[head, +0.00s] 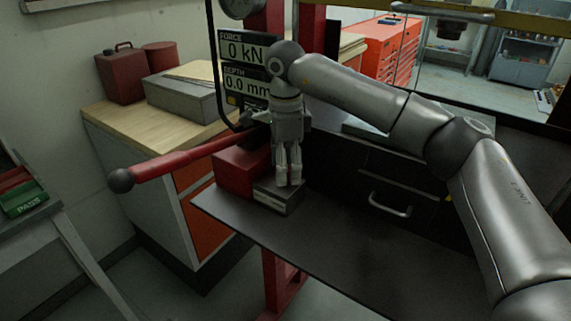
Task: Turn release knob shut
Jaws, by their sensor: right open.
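My right gripper (288,182) points down in front of the red press, with its fingers apart. Its fingertips are over or just behind a small grey block (278,197) at the edge of the dark bench; I cannot tell whether they touch it. A red pump body (240,172) sits just left of the gripper. A long red lever (190,157) with a black ball end (121,180) reaches out to the left. I cannot make out the release knob; the gripper and wrist cover part of the pump area. My left gripper is not in view.
Force and depth displays (243,66) read 0 kN and 0.0 mm behind my right wrist. A wooden-topped cabinet (110,119) stands at the left with a grey box (182,97) and a red can (118,75). The dark bench (330,240) is clear at its front right.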

